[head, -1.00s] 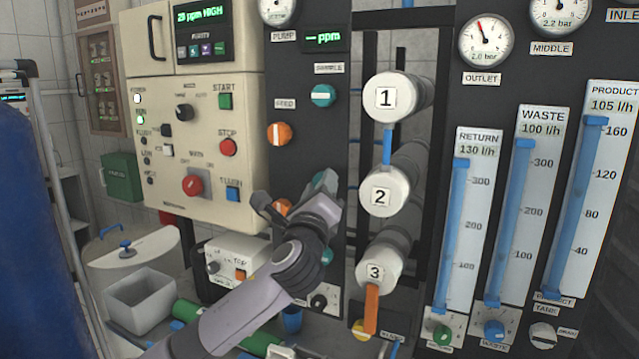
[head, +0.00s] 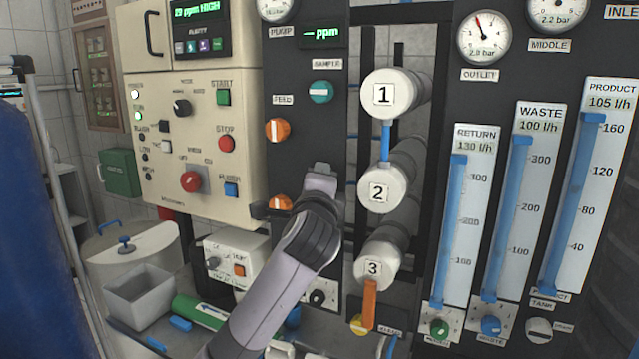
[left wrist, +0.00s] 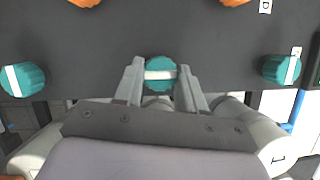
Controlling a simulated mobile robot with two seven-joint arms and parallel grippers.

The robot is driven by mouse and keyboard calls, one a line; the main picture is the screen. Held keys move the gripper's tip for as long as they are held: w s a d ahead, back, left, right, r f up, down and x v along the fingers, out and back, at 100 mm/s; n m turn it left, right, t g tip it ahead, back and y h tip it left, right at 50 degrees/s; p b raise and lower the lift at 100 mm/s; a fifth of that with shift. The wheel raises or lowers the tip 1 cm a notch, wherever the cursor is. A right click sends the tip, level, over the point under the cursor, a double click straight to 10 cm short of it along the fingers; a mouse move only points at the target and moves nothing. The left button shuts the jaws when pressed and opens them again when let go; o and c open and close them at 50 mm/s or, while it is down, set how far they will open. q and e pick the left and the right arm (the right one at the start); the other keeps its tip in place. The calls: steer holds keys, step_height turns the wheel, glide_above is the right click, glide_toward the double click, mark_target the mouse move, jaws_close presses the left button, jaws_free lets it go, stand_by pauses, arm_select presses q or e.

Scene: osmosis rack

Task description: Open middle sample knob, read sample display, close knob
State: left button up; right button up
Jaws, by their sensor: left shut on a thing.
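My left gripper (left wrist: 160,70) is shut on the middle teal sample knob (left wrist: 159,83), one finger on each side. The knob's white bar runs from finger to finger, roughly at right angles to the bars of the teal knobs on either side. In the head view my left gripper (head: 320,178) is against the dark panel and hides the middle knob. The upper teal knob (head: 320,92) shows a level white bar. The sample display (head: 322,34) above it shows a dash and "ppm", with no number readable. My right gripper is not in view.
Orange feed knobs (head: 278,130) sit left of the teal column. White cylinders numbered 1 (head: 384,94), 2 (head: 378,192) and 3 (head: 374,268) stick out to the right. A beige control box (head: 190,140) stands left.

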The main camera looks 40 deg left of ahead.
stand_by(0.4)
arm_select(q)
steer(key=o, duration=1.1)
steer(key=shift+c, duration=0.2)
steer(key=shift+s+d, duration=0.1)
steer(key=b+v, duration=0.1)
steer(key=v, duration=0.6)
